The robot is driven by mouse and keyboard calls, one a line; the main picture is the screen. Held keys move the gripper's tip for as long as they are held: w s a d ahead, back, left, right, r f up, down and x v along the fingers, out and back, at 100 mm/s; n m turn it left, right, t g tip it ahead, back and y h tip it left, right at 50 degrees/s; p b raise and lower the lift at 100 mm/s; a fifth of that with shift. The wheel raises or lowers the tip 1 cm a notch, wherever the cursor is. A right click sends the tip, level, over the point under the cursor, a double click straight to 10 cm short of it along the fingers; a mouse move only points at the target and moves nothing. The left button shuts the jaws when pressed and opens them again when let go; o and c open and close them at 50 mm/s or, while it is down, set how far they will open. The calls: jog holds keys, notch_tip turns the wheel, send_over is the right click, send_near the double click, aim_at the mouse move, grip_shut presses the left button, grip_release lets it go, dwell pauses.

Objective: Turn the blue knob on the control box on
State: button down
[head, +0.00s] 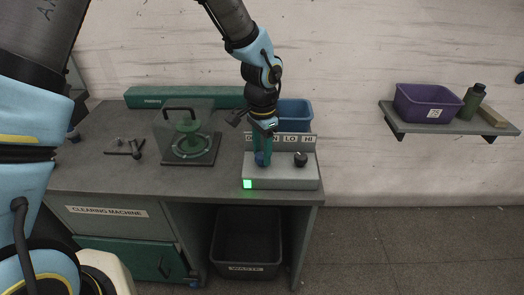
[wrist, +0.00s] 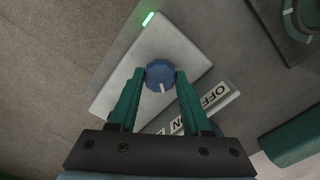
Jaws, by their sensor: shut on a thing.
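The grey control box (head: 280,183) stands at the right front of the bench, with a green lamp (head: 247,184) lit on its front. The lamp also shows in the wrist view (wrist: 148,18). The blue knob (wrist: 160,73) is on the box's top face, at the left in the head view. My gripper (wrist: 159,76) is shut on it, with one green finger on each side. The knob's white mark points roughly towards the ON label (wrist: 178,126), away from OFF (wrist: 215,96). A black knob (head: 300,159) sits to the right, under LO and HI.
A clear-covered machine (head: 188,140) stands left of the box, with small tools (head: 125,150) farther left. A blue bin (head: 296,113) is behind the box. A black bin (head: 246,240) sits under the bench. A wall shelf at right holds a purple bin (head: 427,102).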

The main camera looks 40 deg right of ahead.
aim_at(261, 154)
dwell(0.4)
jog(key=shift+c, duration=1.8)
grip_release()
jog(key=shift+r, duration=0.15)
notch_tip(261, 154, up, 11)
jog(key=b, duration=0.2)
jog(key=shift+f, duration=0.2)
jog(key=shift+w, duration=0.1)
jog(key=w+a+n, duration=0.4)
jog(key=w+a, duration=0.1)
jog(key=a, duration=0.5)
jog(key=w+a+n, duration=0.4)
jog(key=w+a, duration=0.2)
jog(key=a, duration=0.3)
jog(key=s+a+n+t, duration=0.1)
jog(key=a+n, duration=0.8)
jog(key=a, duration=1.3)
jog(key=shift+s+f+n+t, duration=0.3)
jog(key=shift+s+n, duration=0.1)
jog(key=shift+s, duration=0.25)
